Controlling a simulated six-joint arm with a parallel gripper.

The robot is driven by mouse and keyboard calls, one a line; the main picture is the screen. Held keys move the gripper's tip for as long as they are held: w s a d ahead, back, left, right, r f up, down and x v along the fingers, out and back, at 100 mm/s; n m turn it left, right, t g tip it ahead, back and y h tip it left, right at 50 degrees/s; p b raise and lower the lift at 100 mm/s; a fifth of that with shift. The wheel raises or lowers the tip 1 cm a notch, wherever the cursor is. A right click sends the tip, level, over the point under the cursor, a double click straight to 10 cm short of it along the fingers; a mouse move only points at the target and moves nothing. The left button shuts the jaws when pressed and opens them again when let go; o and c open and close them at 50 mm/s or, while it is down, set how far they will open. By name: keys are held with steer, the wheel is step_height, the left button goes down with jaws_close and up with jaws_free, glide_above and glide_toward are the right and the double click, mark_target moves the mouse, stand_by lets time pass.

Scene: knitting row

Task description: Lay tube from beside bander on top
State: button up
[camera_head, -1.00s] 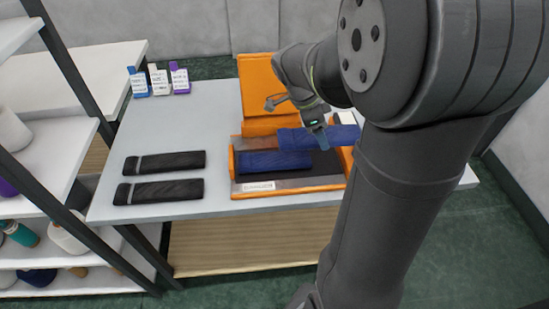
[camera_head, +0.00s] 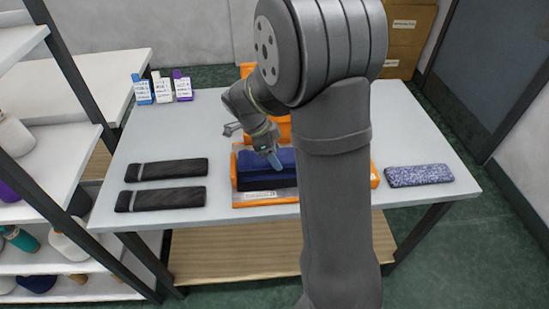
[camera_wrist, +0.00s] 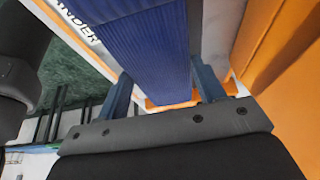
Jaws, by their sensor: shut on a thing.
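The orange bander (camera_head: 267,202) stands in the middle of the table, partly hidden by my arm. My gripper (camera_head: 276,165) is over it, shut on a dark blue ribbed tube (camera_head: 254,157). In the wrist view the held tube (camera_wrist: 145,45) runs between the two fingers, with the bander's lettered front edge (camera_wrist: 80,22) below it. A second dark blue tube (camera_head: 252,184) shows in the bander just under the held one. The two look lined up one above the other; I cannot tell whether they touch.
Two black tubes with grey bands, (camera_head: 165,169) and (camera_head: 160,198), lie left of the bander. A speckled blue-white tube (camera_head: 418,175) lies at the right. Three small bottles (camera_head: 162,88) stand at the back left. A shelf rack (camera_head: 75,160) borders the left side.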

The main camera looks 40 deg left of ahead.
steer(key=shift+f, duration=1.2)
steer(key=shift+f, duration=0.15)
steer(key=o, duration=0.9)
steer(key=shift+o, duration=0.2)
steer(key=v, duration=1.2)
steer(key=shift+w+d, duration=0.1)
